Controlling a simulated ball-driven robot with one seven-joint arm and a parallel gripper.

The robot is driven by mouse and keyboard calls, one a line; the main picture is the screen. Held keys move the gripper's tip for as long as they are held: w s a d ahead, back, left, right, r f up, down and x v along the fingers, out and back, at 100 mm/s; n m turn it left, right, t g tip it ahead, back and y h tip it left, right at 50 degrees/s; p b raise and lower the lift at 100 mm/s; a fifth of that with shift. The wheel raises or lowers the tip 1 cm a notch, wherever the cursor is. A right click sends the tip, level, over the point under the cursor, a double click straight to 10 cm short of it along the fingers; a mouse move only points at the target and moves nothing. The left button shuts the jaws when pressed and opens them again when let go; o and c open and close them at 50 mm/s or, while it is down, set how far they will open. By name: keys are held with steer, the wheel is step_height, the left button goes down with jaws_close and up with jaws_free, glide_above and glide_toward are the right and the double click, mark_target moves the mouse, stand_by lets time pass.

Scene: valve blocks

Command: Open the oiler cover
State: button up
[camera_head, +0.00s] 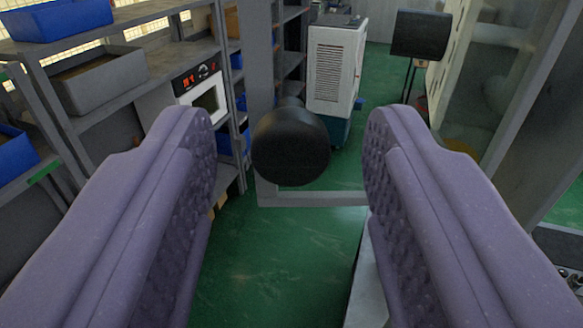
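My gripper (288,120) shows as two purple padded fingers, spread wide apart with nothing held between them. A black round-ended cylinder (291,147) appears in the gap between the fingertips, apart from both pads. It sits in front of a grey upright post, and its far end is hidden behind its round face. I cannot tell for sure whether it is the oiler cover. A second black cylinder (421,34) is at the upper right, beyond the right finger.
Grey shelves (130,75) with a blue bin (58,18) and a grey bin (98,80) stand at the left. A white cabinet (335,65) stands behind the post. A framed clear panel (495,85) is at the right. Green floor (285,260) shows below.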

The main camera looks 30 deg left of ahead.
steer(key=v, duration=0.8)
steer(key=shift+b, duration=0.3)
